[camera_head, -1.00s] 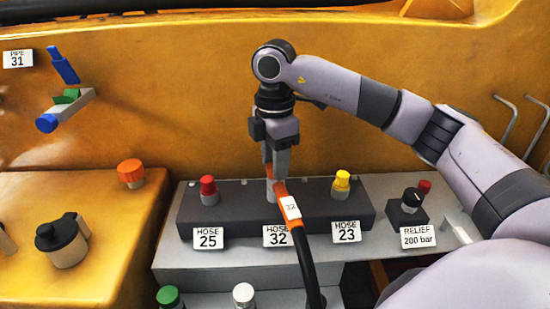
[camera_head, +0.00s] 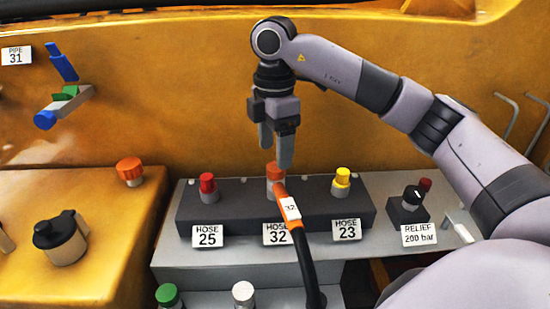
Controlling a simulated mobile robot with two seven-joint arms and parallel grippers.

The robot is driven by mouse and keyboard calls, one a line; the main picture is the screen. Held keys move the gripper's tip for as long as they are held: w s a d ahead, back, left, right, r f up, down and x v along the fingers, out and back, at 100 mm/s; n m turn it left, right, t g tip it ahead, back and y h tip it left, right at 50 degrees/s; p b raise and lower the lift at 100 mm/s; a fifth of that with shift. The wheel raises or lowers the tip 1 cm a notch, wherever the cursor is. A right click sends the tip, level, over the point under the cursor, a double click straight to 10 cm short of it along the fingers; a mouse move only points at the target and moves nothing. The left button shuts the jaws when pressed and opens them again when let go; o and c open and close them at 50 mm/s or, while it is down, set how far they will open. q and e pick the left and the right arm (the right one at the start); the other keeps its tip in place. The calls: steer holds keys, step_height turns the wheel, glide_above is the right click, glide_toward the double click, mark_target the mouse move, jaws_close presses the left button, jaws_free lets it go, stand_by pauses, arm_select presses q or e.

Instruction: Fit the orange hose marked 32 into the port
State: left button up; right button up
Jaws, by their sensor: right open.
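The orange hose end (camera_head: 277,174) with a white tag (camera_head: 290,208) reading 32 sits on the middle port of the dark block (camera_head: 320,220), behind the HOSE 32 label (camera_head: 276,234). Its black hose (camera_head: 306,262) runs down toward the front. The port itself is mostly hidden by the orange end, so I cannot tell how deep it sits. My right gripper (camera_head: 275,158) is open, pointing down just above the orange end, with nothing held. My left gripper is not in view.
A red cap (camera_head: 208,183) stands at HOSE 25 and a yellow cap (camera_head: 342,177) at HOSE 23, close on either side. A relief knob (camera_head: 410,199) is to the right. An orange cap (camera_head: 130,170) and a black-lidded pot (camera_head: 62,238) are on the left ledge.

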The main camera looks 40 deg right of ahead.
steer(key=shift+r, duration=1.75)
